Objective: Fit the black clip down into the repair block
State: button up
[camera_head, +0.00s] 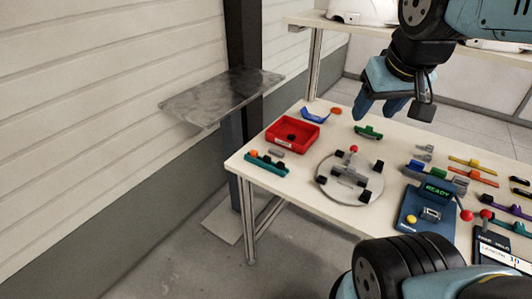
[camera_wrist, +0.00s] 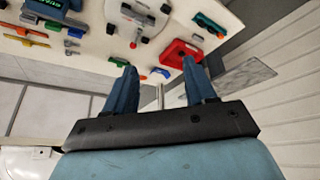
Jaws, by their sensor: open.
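A small black piece (camera_head: 291,137), which looks like the black clip, lies in the red tray (camera_head: 272,141) at the table's back left. The tray also shows in the wrist view (camera_wrist: 172,58), upside down. I cannot tell for sure which part is the repair block. A grey block fixture (camera_head: 350,170) stands on a round grey plate with black pads and a red knob. A blue station (camera_head: 408,219) with a READY display stands to its right. My gripper (camera_head: 377,112) is open and empty above the back of the table. Its two fingers stand apart in the wrist view (camera_wrist: 160,68).
A green piece (camera_head: 368,132) lies behind the round plate. A teal rail with coloured pieces (camera_head: 266,164) lies at the left edge. Several coloured bars and clips (camera_head: 472,171) crowd the right side. A grey shelf (camera_head: 225,95) juts out beyond the table at left.

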jog(key=w+a+f+n+g+h, duration=0.3)
jog(key=w+a+f+n+h, duration=0.1)
jog(key=w+f+n, duration=0.35)
jog(key=n+t+h, duration=0.4)
jog(key=n+t, duration=0.4)
jog(key=n, duration=1.2)
send_near(267, 158)
jog(key=shift+w+d+f, duration=0.35)
jog(key=shift+w+f, duration=0.2)
jog(key=shift+w, duration=0.05)
jog(key=shift+w+d+f, duration=0.4)
jog(key=shift+w+f, duration=0.2)
jog(key=shift+w, duration=0.05)
jog(key=shift+r+x, duration=0.15)
jog(key=shift+x, duration=1.15)
jog(key=shift+r+x, duration=0.2)
jog(key=shift+x, duration=1.1)
jog(key=shift+d, duration=0.15)
jog(key=shift+c, duration=0.4)
grip_shut()
